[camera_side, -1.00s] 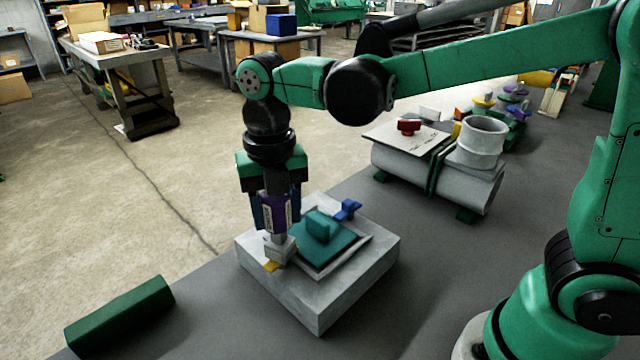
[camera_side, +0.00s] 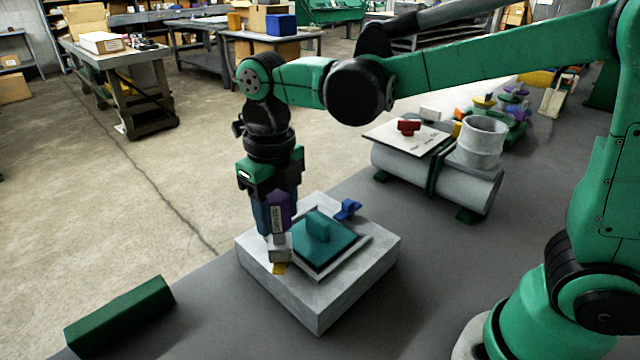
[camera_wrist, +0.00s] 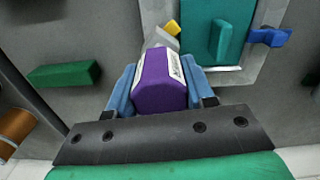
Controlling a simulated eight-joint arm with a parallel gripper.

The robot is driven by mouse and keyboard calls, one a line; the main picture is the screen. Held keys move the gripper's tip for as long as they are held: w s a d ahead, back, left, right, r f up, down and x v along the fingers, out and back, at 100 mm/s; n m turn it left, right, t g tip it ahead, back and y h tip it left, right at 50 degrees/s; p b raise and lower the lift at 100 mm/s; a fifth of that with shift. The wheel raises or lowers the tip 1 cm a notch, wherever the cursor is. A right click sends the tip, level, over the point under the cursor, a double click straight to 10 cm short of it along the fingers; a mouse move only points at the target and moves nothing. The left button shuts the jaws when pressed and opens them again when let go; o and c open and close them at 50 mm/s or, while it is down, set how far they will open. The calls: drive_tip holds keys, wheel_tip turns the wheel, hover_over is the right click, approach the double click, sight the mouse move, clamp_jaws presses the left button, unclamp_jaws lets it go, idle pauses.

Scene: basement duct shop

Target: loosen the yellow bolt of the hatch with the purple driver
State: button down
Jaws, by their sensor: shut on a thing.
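My gripper (camera_side: 276,218) is shut on the purple driver (camera_side: 280,212), which points down. In the wrist view the purple driver (camera_wrist: 160,84) sits between the blue fingers of my gripper (camera_wrist: 166,88). Its grey socket end is down over the yellow bolt (camera_side: 279,268); only a yellow edge shows, and also in the wrist view (camera_wrist: 173,28). How far the socket sits on the bolt is hidden. The hatch (camera_side: 322,248) is a teal plate with a raised handle on a grey block (camera_side: 318,311).
A dark green bar (camera_side: 120,312) lies on the bench at the front left. A grey duct (camera_side: 470,185) with a white plate (camera_side: 408,137) and red knob (camera_side: 409,127) stands behind right. Several coloured pieces lie farther back. Bench between block and duct is clear.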

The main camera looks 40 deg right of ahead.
drive_tip(key=shift+m, duration=0.7)
drive_tip(key=shift+r, duration=2.5)
